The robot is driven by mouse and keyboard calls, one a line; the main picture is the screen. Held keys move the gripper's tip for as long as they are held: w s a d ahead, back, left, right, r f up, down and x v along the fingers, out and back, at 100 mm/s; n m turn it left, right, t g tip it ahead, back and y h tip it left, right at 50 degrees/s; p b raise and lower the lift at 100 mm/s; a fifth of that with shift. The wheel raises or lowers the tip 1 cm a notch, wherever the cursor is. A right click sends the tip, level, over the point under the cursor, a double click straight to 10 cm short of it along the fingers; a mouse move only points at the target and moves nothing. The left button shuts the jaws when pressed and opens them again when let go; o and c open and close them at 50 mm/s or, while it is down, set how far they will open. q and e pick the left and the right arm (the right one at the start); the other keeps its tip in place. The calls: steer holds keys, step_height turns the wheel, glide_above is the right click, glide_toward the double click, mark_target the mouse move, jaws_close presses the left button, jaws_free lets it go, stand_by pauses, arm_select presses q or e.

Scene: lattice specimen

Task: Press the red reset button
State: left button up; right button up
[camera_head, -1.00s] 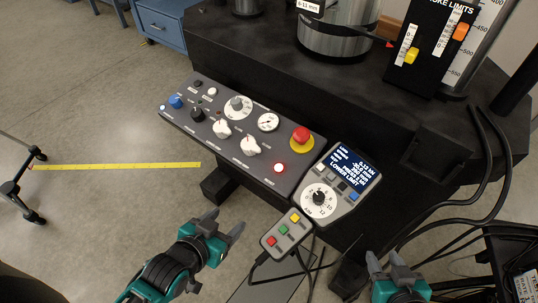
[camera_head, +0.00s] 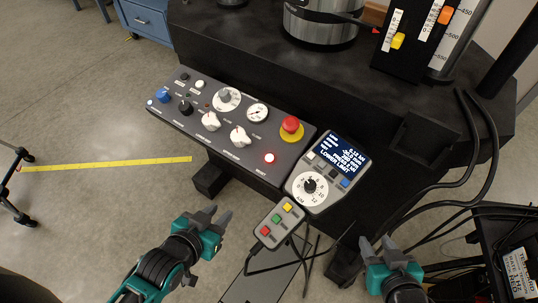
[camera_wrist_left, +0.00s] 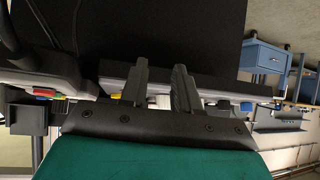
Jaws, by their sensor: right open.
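My left gripper (camera_head: 219,214) is open and empty, below and left of the lit button and apart from the panel. The left wrist view shows its two fingers (camera_wrist_left: 160,85) spread, with the panel edge beyond and no red panel button visible. My right gripper (camera_head: 378,246) is open and empty at the lower right, away from the panel.
A pendant (camera_head: 279,222) with red, green and yellow keys hangs below a display unit (camera_head: 328,172) with a dial. Black cables (camera_head: 482,180) loop at the right. A black machine table (camera_head: 250,50) stands behind the panel.

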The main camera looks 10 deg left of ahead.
arm_select(q)
jaws_close()
stand_by(1.2)
